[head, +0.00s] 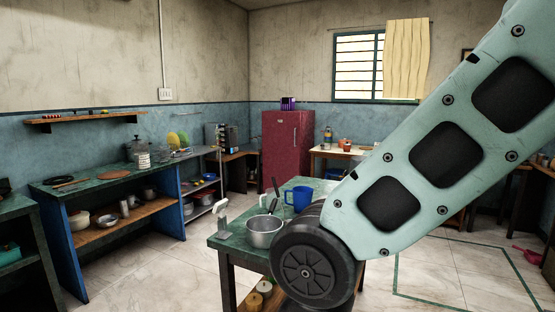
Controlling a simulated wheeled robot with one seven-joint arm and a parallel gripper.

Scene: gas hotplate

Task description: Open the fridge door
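A red fridge (287,146) stands in the far corner, to the left of the window. Its door faces the room and looks closed. The lower part of the fridge is partly hidden behind the table and the things on it. A small purple and black object (288,103) sits on its top. My arm crosses the right half of the head view, well in front of the fridge, and its large joint hides part of the table. My gripper is not in view.
A long counter (84,184) runs along the left wall.

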